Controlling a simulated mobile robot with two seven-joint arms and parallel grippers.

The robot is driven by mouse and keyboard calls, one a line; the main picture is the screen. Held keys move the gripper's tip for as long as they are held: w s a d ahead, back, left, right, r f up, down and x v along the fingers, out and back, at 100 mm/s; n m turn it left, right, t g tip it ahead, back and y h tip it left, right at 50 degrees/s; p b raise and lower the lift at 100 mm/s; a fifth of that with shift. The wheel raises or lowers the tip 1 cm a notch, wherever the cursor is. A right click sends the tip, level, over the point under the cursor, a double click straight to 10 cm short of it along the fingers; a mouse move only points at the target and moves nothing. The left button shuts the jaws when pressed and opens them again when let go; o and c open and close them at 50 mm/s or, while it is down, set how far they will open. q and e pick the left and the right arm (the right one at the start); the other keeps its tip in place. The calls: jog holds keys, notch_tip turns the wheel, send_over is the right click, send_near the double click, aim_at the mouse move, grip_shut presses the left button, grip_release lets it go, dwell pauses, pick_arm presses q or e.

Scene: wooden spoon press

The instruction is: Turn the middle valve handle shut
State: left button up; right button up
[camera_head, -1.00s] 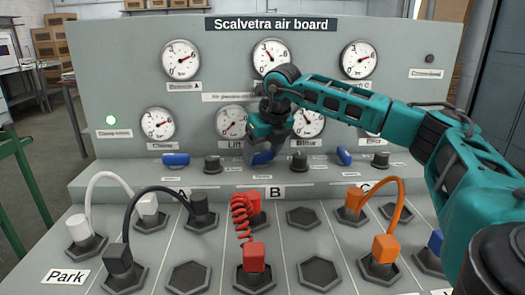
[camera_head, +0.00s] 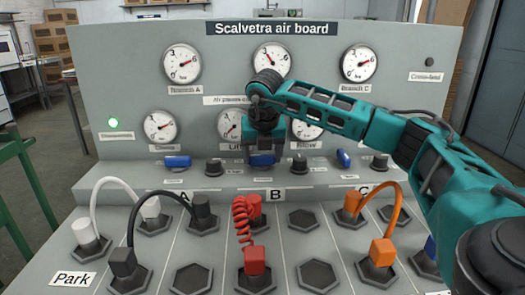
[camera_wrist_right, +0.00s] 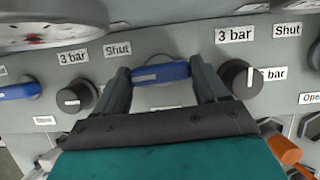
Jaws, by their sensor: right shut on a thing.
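The middle valve handle is a blue lever (camera_head: 262,158) on the board's ledge, between two black knobs. In the right wrist view the blue handle (camera_wrist_right: 161,75) lies almost level across the picture, its left end slightly lower. My right gripper (camera_head: 262,150) reaches down onto it from above. In the right wrist view my right gripper (camera_wrist_right: 160,84) has one finger at each end of the handle and is shut on it. A "Shut" label (camera_wrist_right: 117,49) shows to the upper left of the handle. My left gripper is not in view.
A black knob (camera_wrist_right: 74,97) stands left of the fingers and another (camera_wrist_right: 240,79) stands close on the right. Other blue handles sit at left (camera_head: 177,161) and right (camera_head: 343,158). Gauges (camera_head: 161,127) rise behind. Hoses, such as the red coiled one (camera_head: 241,217), stand on the front panel.

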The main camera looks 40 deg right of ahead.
jog(key=shift+m, duration=0.3)
jog(key=o, duration=1.1)
jog(key=shift+c, duration=0.2)
jog(key=shift+r, duration=0.1)
jog(key=p+v, duration=0.2)
jog(key=v, duration=1)
jog(key=shift+a+r+p, duration=0.2)
jog(key=shift+r+p, duration=0.15)
jog(key=shift+p, duration=0.05)
